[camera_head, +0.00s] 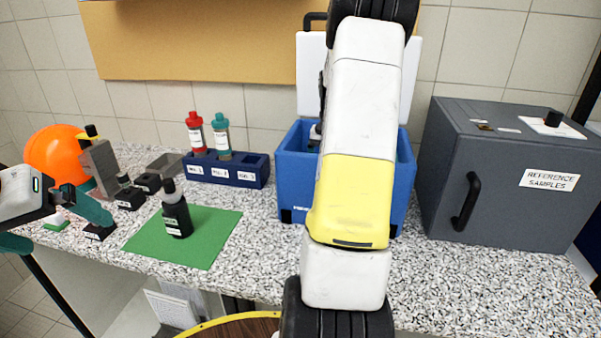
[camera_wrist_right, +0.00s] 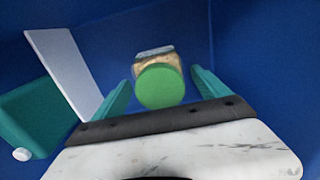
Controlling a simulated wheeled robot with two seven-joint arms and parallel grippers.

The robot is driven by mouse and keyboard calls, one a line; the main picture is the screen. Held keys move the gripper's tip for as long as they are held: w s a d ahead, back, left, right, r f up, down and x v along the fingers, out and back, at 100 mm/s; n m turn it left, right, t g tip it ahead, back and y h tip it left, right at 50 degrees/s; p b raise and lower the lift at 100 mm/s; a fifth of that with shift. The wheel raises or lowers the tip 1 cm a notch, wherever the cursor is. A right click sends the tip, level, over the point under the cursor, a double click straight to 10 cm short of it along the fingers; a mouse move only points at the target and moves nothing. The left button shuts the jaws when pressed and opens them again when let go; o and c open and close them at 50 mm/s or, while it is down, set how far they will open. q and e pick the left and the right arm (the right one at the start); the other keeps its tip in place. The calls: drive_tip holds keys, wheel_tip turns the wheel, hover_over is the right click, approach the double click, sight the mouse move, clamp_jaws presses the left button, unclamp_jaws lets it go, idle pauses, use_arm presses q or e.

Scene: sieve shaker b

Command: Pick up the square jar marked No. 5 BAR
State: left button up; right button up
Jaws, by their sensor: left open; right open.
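In the right wrist view, a small squarish clear jar (camera_wrist_right: 154,53) with tan contents and a round green lid (camera_wrist_right: 160,86) is inside a blue space. No marking on it can be read. My right gripper (camera_wrist_right: 161,88) is open, with its teal fingers on either side of the lid and visible gaps to both. In the head view my right arm reaches over the blue bin (camera_head: 292,180) and hides much of its inside; the jar does not show there. My left gripper (camera_head: 66,226) is open and empty at the left edge of the counter.
A teal block (camera_wrist_right: 38,118) and a white panel (camera_wrist_right: 65,65) are left of the fingers. A grey cabinet (camera_head: 490,185) stands right of the bin. A navy rack (camera_head: 250,171) with bottles and a green mat (camera_head: 205,245) with a black bottle (camera_head: 176,216) lie left.

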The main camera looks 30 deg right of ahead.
drive_tip(key=f, duration=0.5)
drive_tip(key=shift+s+a, duration=0.2)
drive_tip(key=shift+a, duration=0.05)
drive_tip(key=shift+r, duration=0.1)
clamp_jaws()
